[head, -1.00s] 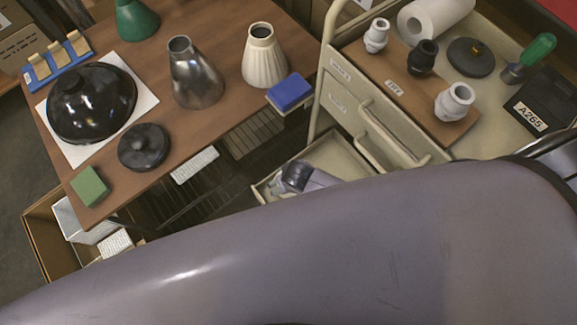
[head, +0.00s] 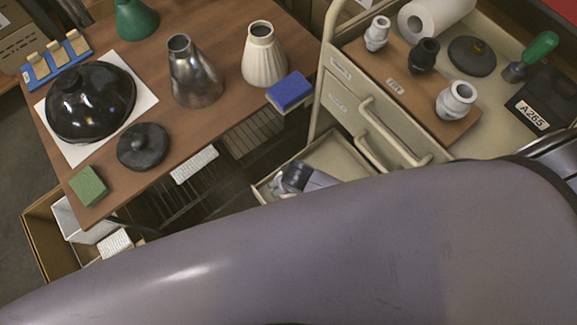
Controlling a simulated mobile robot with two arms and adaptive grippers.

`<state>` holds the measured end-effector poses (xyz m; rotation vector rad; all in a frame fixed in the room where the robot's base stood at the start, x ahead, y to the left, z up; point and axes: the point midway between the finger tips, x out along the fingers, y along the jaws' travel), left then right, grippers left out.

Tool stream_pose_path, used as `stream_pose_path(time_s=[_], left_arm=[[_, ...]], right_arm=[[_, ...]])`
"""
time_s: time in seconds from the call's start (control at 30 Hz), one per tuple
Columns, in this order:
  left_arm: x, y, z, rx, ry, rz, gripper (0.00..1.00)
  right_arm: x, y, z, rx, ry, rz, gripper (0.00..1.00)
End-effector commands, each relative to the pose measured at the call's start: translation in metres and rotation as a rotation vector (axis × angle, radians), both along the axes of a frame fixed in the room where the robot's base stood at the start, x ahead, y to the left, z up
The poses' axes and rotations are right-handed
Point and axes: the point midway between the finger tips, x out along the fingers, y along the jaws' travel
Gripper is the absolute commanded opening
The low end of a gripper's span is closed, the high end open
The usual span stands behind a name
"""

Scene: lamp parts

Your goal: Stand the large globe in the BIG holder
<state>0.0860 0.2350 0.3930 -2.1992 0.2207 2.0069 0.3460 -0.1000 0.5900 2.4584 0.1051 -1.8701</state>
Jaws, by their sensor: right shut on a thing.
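I cannot make out the large globe. No holder marked BIG can be read; small labels on the cart are too blurred. My left gripper is not in view. A large grey arm link of mine fills the lower part of the view and hides what lies behind it.
The brown table holds a black dome (head: 92,102), a metal cone (head: 195,75), a ribbed white shade (head: 263,55), a dark disc (head: 143,147) and a blue block (head: 290,91).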

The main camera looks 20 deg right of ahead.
Motion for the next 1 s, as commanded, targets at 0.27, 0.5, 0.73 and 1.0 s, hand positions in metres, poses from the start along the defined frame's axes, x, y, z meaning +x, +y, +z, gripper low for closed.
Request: stream_pose_path(time_s=[0.27, 0.5, 0.73, 1.0], left_arm=[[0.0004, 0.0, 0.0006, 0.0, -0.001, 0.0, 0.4], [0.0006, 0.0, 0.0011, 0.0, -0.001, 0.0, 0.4], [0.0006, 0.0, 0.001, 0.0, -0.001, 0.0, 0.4], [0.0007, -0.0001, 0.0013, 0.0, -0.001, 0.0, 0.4]], right_arm=[[0.0003, 0.0, -0.0024, 0.0, -0.001, -0.001, 0.48], [0.0002, 0.0, -0.005, 0.0, -0.001, 0.0, 0.48], [0.0003, 0.0, -0.0055, 0.0, -0.001, 0.0, 0.48], [0.0002, 0.0002, -0.0062, 0.0, 0.0, 0.0, 0.48]])
